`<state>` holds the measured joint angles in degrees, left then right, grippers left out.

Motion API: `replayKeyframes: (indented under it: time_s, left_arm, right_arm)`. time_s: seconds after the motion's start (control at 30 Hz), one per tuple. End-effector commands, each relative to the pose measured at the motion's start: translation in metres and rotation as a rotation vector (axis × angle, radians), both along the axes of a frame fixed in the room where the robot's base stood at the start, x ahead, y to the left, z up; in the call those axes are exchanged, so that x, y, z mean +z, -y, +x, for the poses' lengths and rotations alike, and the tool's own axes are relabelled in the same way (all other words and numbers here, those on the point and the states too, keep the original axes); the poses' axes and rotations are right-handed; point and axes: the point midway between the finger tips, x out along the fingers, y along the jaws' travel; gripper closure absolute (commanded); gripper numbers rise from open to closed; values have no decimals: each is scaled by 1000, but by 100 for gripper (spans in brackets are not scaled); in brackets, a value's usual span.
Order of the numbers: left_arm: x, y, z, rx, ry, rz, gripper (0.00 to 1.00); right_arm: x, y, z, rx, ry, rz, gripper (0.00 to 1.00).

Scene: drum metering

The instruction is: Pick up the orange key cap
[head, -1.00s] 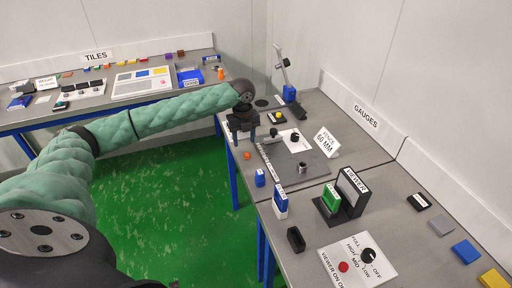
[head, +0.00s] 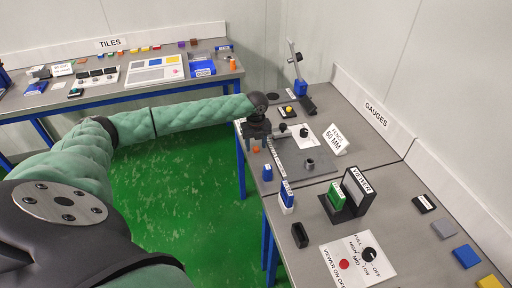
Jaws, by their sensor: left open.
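A small orange piece (head: 256,149), which looks like the orange key cap, lies on the grey gauges table near its left edge. It is too small to make out its shape. My left gripper (head: 258,139) is open and points down just above and behind it in the head view. The gripper looks empty; its fingers are small and dark, and I cannot tell the exact gap to the orange piece. My right gripper is not in view.
A long bar and a grey plate (head: 325,167) with a metal cylinder (head: 309,164) lie right of the gripper. A blue block (head: 267,173), a blue-and-white holder (head: 287,197) and the viewer stand (head: 357,189) are nearer. The tiles table (head: 115,77) is at the back left.

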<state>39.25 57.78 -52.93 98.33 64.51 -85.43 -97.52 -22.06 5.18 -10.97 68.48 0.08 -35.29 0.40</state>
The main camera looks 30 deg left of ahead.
Motion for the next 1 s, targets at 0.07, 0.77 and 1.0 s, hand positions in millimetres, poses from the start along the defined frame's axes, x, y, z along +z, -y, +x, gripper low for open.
replayKeyframes:
  time_s: [0.07,0.77,1.0]
  left_arm:
    - [-4,0,0,0,-1,0,51]
    - [-7,0,0,0,1,1,99]
    - [-6,0,0,0,1,1,99]
  right_arm:
    - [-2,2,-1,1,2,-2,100]
    - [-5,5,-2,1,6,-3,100]
    - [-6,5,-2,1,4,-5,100]
